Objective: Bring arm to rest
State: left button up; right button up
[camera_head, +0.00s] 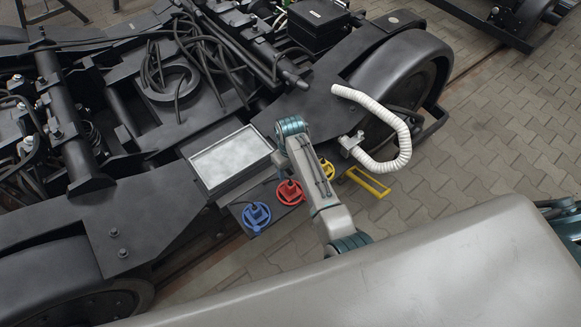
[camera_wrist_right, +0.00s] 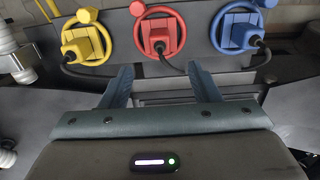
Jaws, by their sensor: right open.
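My right arm (camera_head: 322,190) reaches over the bogie's side in the head view; its gripper jaws are not clear there. In the right wrist view my right gripper (camera_wrist_right: 159,72) is open, with nothing between its two blue-grey fingers. Beyond the fingertips stand three round-handled connectors: yellow (camera_wrist_right: 87,38), red (camera_wrist_right: 160,34) and blue (camera_wrist_right: 240,30). The head view also shows the blue one (camera_head: 256,215), the red one (camera_head: 289,192) and the yellow one (camera_head: 327,170), partly behind my arm. I cannot tell their exact distance from the fingers. My left gripper is out of view.
The dark bogie frame (camera_head: 115,235) with cables fills the left. A grey-topped tray (camera_head: 230,158) sits beside my arm. A white corrugated hose (camera_head: 398,140) curves right of it, above a yellow bracket (camera_head: 367,182). Paved floor (camera_head: 500,130) is clear at right.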

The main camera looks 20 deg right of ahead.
dwell(0.5)
jog(key=s+d+r+m+t, duration=0.1)
jog(key=s+d+r, duration=0.15)
jog(key=s, duration=0.45)
jog(key=s+d+r+m+t+h, duration=0.15)
jog(key=s+d, duration=0.25)
jog(key=s, duration=0.4)
jog(key=s+d+r+y, duration=0.1)
jog(key=s+d+r, duration=0.25)
jog(key=s, duration=0.35)
jog(key=s+r+t, duration=0.1)
jog(key=s+r, duration=0.6)
jog(key=s, duration=0.2)
jog(key=d+f+g, duration=0.1)
jog(key=d+f, duration=0.2)
jog(key=f, duration=2.7)
jog(key=s+d+f+m+g, duration=0.1)
jog(key=s+f, duration=1.6)
jog(key=f, duration=0.3)
jog(key=shift+s+d, duration=0.3)
